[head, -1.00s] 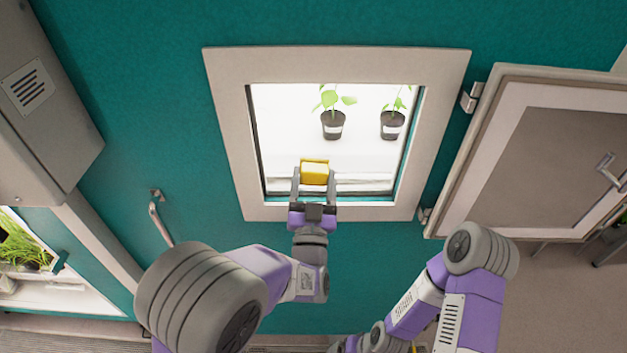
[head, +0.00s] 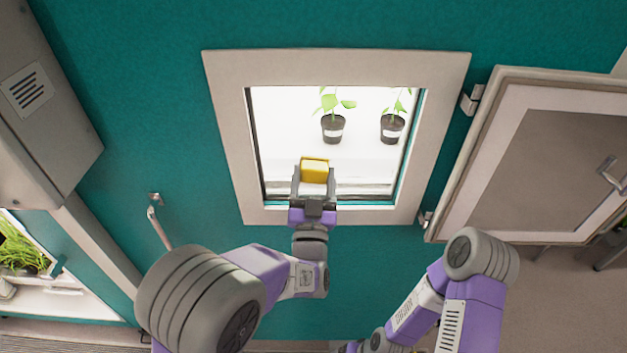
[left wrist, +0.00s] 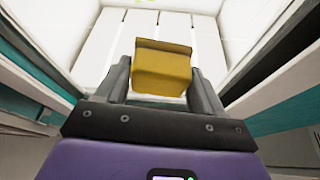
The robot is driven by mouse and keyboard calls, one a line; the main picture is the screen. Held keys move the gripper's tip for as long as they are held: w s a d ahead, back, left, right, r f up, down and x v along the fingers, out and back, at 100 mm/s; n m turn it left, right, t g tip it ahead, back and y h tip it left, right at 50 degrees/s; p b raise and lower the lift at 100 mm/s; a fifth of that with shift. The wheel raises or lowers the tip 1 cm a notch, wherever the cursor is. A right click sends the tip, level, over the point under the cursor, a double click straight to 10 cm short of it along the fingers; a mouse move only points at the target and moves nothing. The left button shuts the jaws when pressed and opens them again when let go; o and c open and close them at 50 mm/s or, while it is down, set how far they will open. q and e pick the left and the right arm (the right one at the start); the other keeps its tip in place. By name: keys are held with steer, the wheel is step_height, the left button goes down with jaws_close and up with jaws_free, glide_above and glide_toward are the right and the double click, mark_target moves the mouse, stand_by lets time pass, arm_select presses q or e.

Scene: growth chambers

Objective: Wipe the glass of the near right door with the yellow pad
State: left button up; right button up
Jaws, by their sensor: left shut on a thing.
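The yellow pad (head: 314,169) is a small block at the near edge of the lit chamber opening. My left gripper (head: 314,184) has its fingers on both sides of the pad and is shut on it. The left wrist view also shows the pad (left wrist: 161,70) between the fingers, above a white slatted surface. The near right door (head: 555,165) is swung open to the right of the opening, with a pale frame, a grey-brown pane and a handle. The pad is well apart from this door. My right arm shows at the lower right, but its gripper is not visible.
Two potted plants (head: 333,128) (head: 392,127) stand inside the chamber, behind the pad. A pale frame (head: 228,130) borders the opening in the teal wall. A handle (head: 157,222) is at the left, near a grey cabinet (head: 45,110).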

arm_select(q)
steer(key=shift+d+b, duration=0.75)
steer(key=shift+d, duration=1.25)
steer(key=shift+w+b, duration=0.1)
steer(key=shift+b, duration=0.25)
steer(key=shift+a+b, duration=0.8)
steer(key=shift+a, duration=1.3)
steer(key=shift+s+b, duration=0.3)
steer(key=shift+s, duration=0.2)
steer(key=s, duration=0.3)
steer(key=shift+s+b, duration=0.35)
steer(key=shift+b, duration=0.05)
steer(key=shift+s+b, duration=0.35)
steer(key=shift+s, duration=1.7)
